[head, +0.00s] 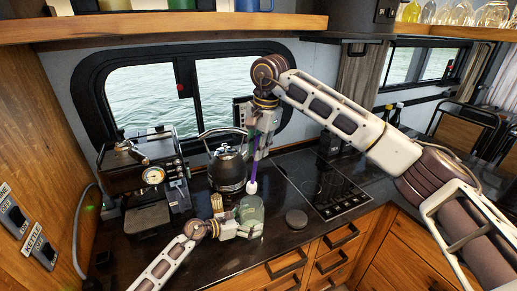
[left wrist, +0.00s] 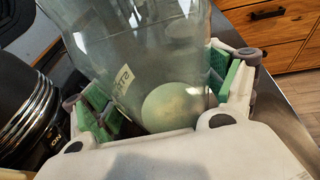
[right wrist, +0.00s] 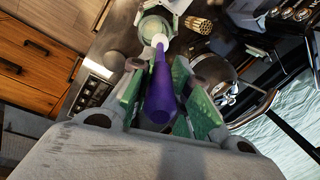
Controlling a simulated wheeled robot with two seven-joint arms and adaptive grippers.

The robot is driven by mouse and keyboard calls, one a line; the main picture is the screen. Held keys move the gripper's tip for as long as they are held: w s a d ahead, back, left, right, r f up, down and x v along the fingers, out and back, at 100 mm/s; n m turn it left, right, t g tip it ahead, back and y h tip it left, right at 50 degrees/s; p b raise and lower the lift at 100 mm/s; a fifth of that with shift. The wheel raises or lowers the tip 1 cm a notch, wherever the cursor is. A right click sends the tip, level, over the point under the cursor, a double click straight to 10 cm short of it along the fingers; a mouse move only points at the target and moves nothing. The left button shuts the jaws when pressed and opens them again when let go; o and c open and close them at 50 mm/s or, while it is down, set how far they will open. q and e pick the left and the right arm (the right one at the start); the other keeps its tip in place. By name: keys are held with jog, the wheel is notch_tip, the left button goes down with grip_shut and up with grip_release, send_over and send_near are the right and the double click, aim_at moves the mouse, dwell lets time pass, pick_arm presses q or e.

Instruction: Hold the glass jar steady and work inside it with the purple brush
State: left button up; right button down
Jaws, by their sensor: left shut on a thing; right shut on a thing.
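The clear glass jar (head: 251,212) stands on the dark counter with its mouth up. My left gripper (head: 238,229) is shut on the jar low down. In the left wrist view the jar (left wrist: 135,50) sits between the green finger pads, with a small label on its wall and a pale round base. My right gripper (head: 262,145) is above the jar, shut on the purple brush (head: 254,168). The brush hangs nearly upright, its white tip just above the jar's mouth. In the right wrist view the brush (right wrist: 161,90) points toward the jar (right wrist: 154,25).
A dark kettle (head: 228,171) stands close behind the jar, left of the brush. A bundle of wooden sticks (head: 217,204) is left of the jar. A coffee machine (head: 145,180) is farther left. A dark round disc (head: 296,218) and the cooktop (head: 318,185) are to the right.

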aim_at(255, 190)
jog(key=shift+f, duration=0.1)
jog(key=shift+f, duration=1.9)
jog(key=shift+w+a+f, duration=0.1)
jog(key=shift+a+f, duration=0.05)
jog(key=shift+f, duration=2.2)
jog(key=shift+w+a+f, duration=0.1)
jog(key=shift+a+f, duration=0.05)
jog(key=shift+f, duration=2.25)
jog(key=shift+w+a+f, duration=0.1)
jog(key=shift+a+f, duration=0.05)
jog(key=shift+f, duration=2.2)
jog(key=shift+f, duration=0.7)
jog(key=shift+w+d, duration=0.1)
jog(key=shift+d, duration=0.1)
